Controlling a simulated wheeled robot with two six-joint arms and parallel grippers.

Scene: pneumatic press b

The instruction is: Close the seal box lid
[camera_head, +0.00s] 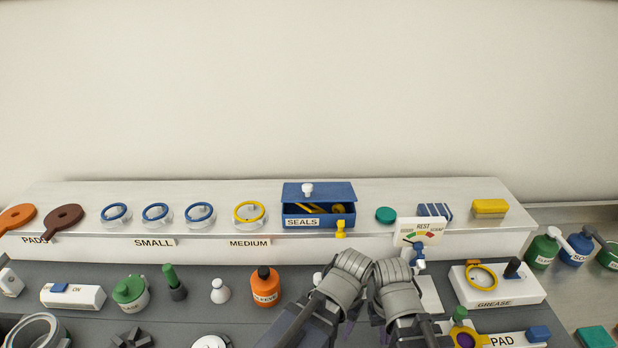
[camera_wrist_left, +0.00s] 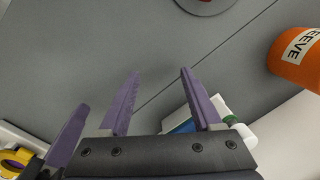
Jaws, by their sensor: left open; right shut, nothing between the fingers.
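The blue seal box (camera_head: 344,221) stands on the pale shelf in the head view, labelled SEALS, with yellow and dark pieces inside. Its blue lid (camera_head: 335,191) is raised at the back and bears a white knob (camera_head: 307,188). A yellow latch (camera_head: 340,228) hangs at the box front. Both my arms are low in front of the box, apart from it. My left gripper (camera_wrist_left: 158,72) is open and empty in the left wrist view, over the grey mat. My right gripper (camera_head: 378,317) is shut and empty; its fingers are mostly hidden behind my arms.
Rings stand left of the box on the shelf. A green disc (camera_head: 385,214), a striped blue block (camera_head: 434,210) and a yellow block (camera_head: 489,207) stand right of it. An orange bottle (camera_head: 265,287) stands left of my arms, a gauge (camera_head: 420,231) just beyond them.

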